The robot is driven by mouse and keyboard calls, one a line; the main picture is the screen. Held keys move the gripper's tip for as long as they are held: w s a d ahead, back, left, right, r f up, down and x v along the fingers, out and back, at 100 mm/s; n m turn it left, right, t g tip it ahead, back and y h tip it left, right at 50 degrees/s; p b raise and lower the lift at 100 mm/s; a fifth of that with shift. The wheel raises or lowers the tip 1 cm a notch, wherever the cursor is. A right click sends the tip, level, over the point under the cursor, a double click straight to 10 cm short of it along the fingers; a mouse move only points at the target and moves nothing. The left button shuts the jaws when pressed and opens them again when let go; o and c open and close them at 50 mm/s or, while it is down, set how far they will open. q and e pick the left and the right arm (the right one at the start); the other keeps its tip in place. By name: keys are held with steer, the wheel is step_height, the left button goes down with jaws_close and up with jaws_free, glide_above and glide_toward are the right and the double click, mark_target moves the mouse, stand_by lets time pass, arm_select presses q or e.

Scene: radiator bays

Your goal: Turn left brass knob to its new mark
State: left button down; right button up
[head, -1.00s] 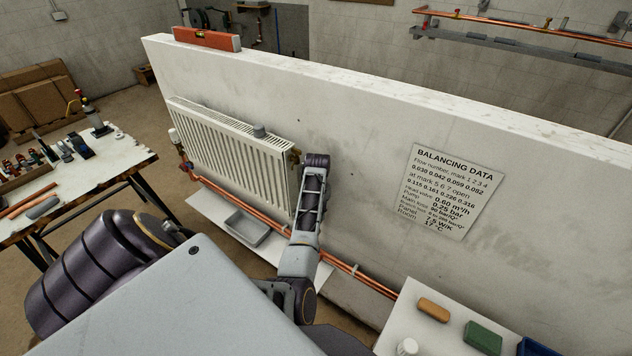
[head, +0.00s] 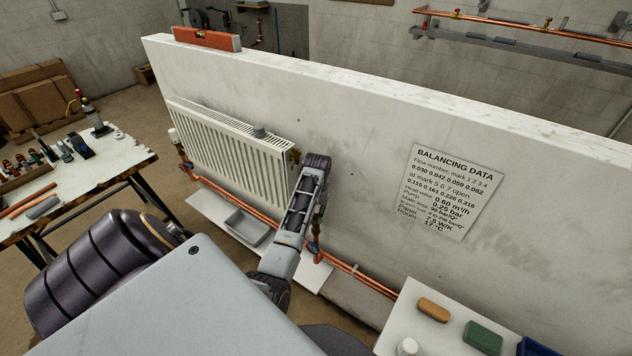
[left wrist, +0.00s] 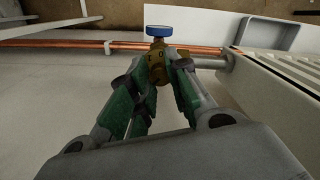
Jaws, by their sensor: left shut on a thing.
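My left gripper (head: 319,212) is at the right end of the radiator, low in front of the white wall, partly hidden behind my own arm in the head view. In the left wrist view, the green-padded fingers of my left gripper (left wrist: 164,82) are closed around the brass knob (left wrist: 156,68). A blue cap (left wrist: 158,31) shows beyond the knob. Small marks show on the brass, too small to read, so I cannot tell which one the knob points to. My right gripper is not in view.
The white radiator (head: 228,150) is just left of my left gripper. Copper pipes (head: 350,269) run along the wall's foot. A grey tray (head: 248,228) lies below the radiator. A balancing data sign (head: 455,190) hangs to the right.

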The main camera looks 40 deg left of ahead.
mark_target(316, 215)
arm_select(q)
steer(key=shift+m, duration=0.3)
steer(key=c, duration=1.3)
jaws_free()
steer(key=shift+r, duration=0.15)
step_height(316, 215, up, 12)
steer(key=shift+d, duration=0.15)
steer(key=shift+w, duration=0.1)
steer(key=shift+f, duration=0.2)
stand_by(0.6)
